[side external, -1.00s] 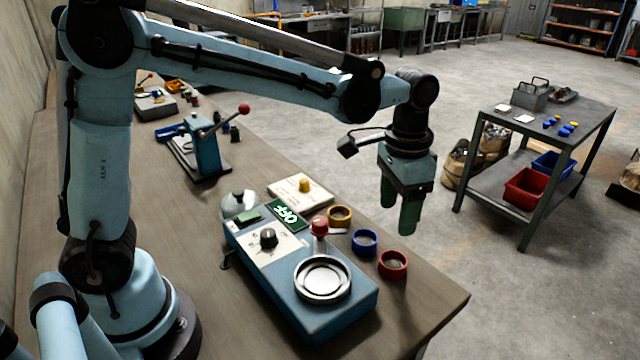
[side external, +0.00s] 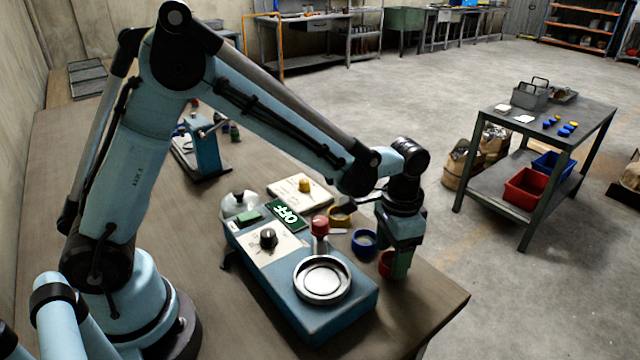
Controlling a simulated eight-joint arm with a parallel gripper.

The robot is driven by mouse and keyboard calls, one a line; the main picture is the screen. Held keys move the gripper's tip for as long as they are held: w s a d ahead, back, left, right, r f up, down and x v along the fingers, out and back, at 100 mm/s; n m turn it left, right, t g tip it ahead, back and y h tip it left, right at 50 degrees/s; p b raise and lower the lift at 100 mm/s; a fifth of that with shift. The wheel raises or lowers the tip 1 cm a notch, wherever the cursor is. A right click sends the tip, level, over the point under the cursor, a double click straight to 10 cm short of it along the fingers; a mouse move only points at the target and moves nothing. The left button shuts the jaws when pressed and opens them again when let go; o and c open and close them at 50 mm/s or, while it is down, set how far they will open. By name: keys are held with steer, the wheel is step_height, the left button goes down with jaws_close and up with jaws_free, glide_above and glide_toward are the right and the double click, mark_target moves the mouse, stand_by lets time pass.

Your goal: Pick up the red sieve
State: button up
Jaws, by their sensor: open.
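The red sieve (side external: 384,266) is a small round ring near the right edge of the workbench, to the right of the blue machine. My gripper (side external: 398,266) is lowered right at it, with its green fingers pointing down. The near finger hides most of the sieve, so only its left part shows. The fingers look to be beside or around the ring; I cannot tell which, or whether they touch it. The jaws are open.
The blue machine (side external: 300,275) with a round metal seat (side external: 322,279) and a red-capped post (side external: 320,228) stands close to the left. The bench's front right corner is clear.

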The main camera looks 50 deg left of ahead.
steer(key=shift+f, duration=0.9)
steer(key=c, duration=0.8)
steer(key=shift+c, duration=0.2)
steer(key=shift+r, duration=0.1)
